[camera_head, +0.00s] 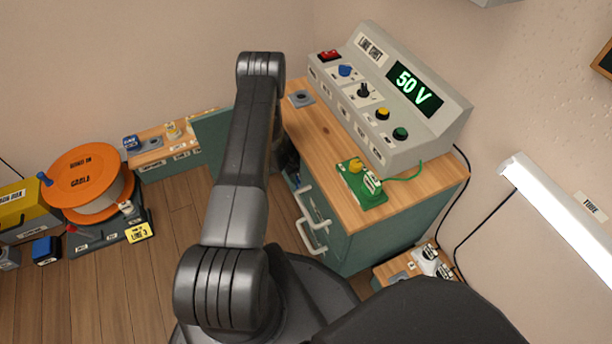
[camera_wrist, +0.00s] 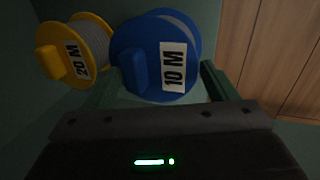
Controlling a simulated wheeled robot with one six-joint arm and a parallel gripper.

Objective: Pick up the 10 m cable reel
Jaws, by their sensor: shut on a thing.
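The blue reel labelled "10 M" (camera_wrist: 165,55) fills the upper middle of the wrist view. My gripper (camera_wrist: 160,82) has a finger at each side of this reel and is shut on it. A yellow reel labelled "20 M" (camera_wrist: 75,52) stands just left of the blue one, very close to it. Both are in a dim green-walled space. In the head view my arm reaches to the left side of the green cabinet (camera_head: 357,243), and my gripper and both reels cannot be made out there.
A bench top with a grey console (camera_head: 400,95) reading "50 V" and a green plug board (camera_head: 361,183) stands right of my arm. White handles (camera_head: 311,222) stick out from the cabinet. A large orange cable drum (camera_head: 85,172) stands at the left. Wooden floor (camera_head: 150,270) is clear between.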

